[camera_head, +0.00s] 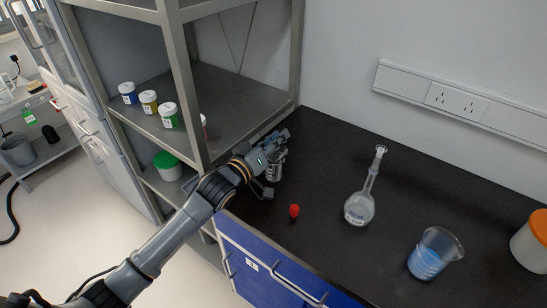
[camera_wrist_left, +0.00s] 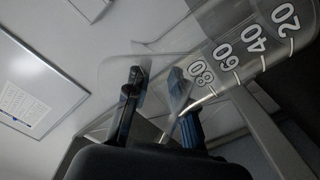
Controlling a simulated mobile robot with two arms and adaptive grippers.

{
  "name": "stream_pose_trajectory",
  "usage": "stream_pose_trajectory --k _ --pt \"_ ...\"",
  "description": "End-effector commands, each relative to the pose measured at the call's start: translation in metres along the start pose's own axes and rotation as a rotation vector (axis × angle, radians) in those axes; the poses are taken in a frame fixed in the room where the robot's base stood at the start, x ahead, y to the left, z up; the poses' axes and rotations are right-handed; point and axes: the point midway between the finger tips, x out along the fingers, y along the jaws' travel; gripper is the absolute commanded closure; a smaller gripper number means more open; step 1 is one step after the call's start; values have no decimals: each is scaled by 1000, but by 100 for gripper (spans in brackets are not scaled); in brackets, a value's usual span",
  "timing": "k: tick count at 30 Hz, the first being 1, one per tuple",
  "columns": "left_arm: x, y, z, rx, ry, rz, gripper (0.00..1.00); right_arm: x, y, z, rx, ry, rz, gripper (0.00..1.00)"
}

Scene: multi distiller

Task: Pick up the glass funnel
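My left gripper (camera_head: 276,150) reaches over the back left of the black bench, beside the steel shelf. A small clear glass vessel (camera_head: 274,172) stands just below its fingers, partly hidden by the gripper. In the left wrist view, large clear glass (camera_wrist_left: 238,60) with marks from 20 to 80 fills the upper right, close to the fingers. The gripper's two fingers (camera_wrist_left: 158,82) are a little apart, with clear glass at and between their tips. I cannot tell whether they clamp it. I cannot make out the funnel's outline separately from this glass. My right gripper is not in view.
A small red stopper (camera_head: 294,211) lies near the bench's front edge. A long-necked flask (camera_head: 360,208) and a beaker of blue liquid (camera_head: 427,262) stand to the right, with an orange-lidded jar (camera_head: 530,245) beyond. The shelf (camera_head: 185,80) stands close on the left.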

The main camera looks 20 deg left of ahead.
Motion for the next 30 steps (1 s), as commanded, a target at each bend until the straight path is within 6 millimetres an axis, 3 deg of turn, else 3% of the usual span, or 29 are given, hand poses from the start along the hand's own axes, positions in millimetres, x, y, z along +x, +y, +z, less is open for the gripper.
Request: stream_pose_trajectory --k 3,19,30 --pt "0 0 0 0 0 0 100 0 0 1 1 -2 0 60" --pt "0 0 -1 1 -4 -3 100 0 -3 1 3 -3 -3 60" --pt "0 39 -59 3 3 1 100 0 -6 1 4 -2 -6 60"
